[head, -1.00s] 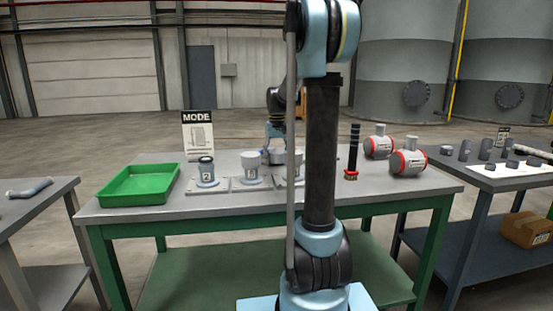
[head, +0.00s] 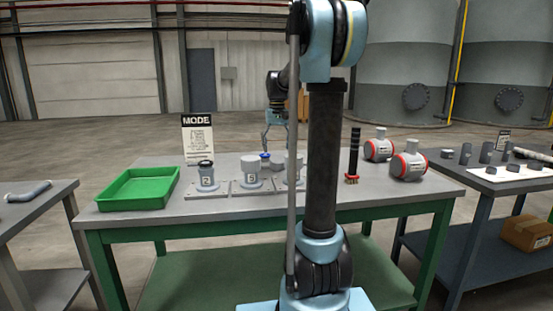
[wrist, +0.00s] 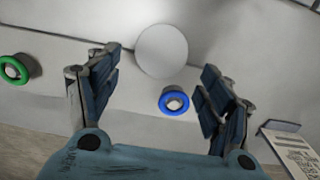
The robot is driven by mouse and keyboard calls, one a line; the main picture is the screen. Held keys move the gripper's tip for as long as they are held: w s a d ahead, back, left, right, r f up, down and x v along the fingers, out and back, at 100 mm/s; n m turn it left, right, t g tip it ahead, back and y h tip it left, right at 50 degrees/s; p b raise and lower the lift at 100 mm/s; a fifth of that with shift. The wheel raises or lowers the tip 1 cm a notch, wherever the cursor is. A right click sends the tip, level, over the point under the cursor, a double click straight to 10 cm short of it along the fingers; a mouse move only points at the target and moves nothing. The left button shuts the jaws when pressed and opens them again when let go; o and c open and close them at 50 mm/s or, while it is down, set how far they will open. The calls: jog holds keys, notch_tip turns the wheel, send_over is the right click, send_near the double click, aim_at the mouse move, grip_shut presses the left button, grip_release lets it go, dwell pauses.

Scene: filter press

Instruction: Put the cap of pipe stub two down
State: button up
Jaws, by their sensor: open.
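Pipe stub two (head: 206,178) stands upright on its plate at the left of the row, marked 2, with a dark rim on top. A plain grey round piece (head: 277,163), apparently the cap, sits behind the row, right of the middle stub (head: 251,172). In the wrist view its round top (wrist: 161,50) shows pale and flat beyond and between my fingers. My gripper (head: 274,142) is above the back of the table, open and empty, with clear space between its fingers (wrist: 160,68). A third stub (head: 289,176) is partly hidden by my arm.
A blue ring (wrist: 174,101) sits close beside the round piece, and a green ring (wrist: 17,68) lies farther left. The mode card (head: 198,138) stands at the back. A green tray (head: 138,203) fills the table's left end. A brush (head: 353,155) and red-banded fittings (head: 409,164) stand right.

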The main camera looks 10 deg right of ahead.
aim_at(277, 157)
notch_tip(277, 157, up, 6)
dwell(0.4)
jog(key=shift+s, duration=0.1)
